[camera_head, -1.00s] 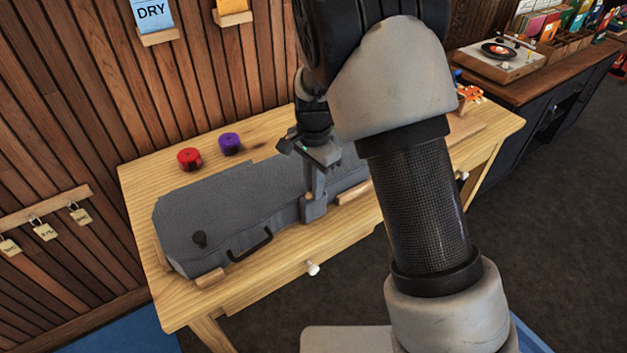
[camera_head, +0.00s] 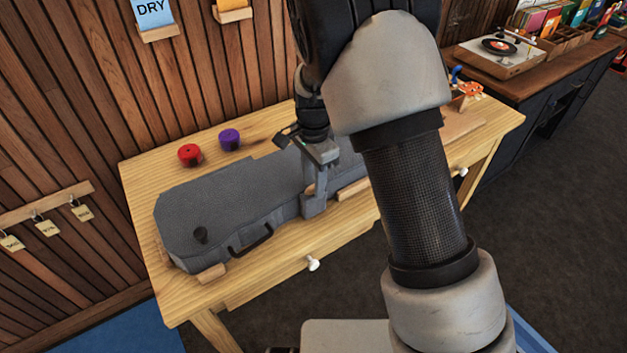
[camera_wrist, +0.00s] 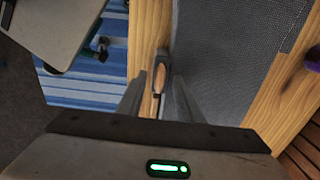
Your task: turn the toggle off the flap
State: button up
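The grey ukulele case (camera_head: 225,200) lies on the wooden table, its edge showing in the wrist view (camera_wrist: 225,60). A small oval wooden toggle (camera_wrist: 162,68) sits at the case's front edge, between my fingertips in the wrist view. A grey flap (camera_head: 314,207) hangs at the case's front, below my gripper (camera_head: 312,186). My gripper also shows in the wrist view (camera_wrist: 156,85), with its two fingers apart on either side of the toggle. I cannot tell whether either finger touches it. My arm hides the right part of the case.
Wooden blocks (camera_head: 211,273) border the case. A white drawer knob (camera_head: 313,263) sticks out in front.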

notch_tip(320, 180, up, 18)
jog(key=p, duration=0.1)
jog(key=shift+f, duration=0.25)
dwell(0.6)
jog(key=s+d+r+n+t+y+p, duration=0.1)
jog(key=s+d+r+n+t+p, duration=0.35)
jog(key=s+d+r, duration=0.85)
jog(key=s+d+r+n+t+h+p, duration=0.1)
jog(key=s+n+p, duration=0.1)
jog(key=s+n, duration=0.5)
jog(key=s, duration=0.3)
jog(key=shift+s+d+r, duration=0.2)
jog(key=shift+d+r, duration=0.1)
jog(key=shift+r, duration=0.1)
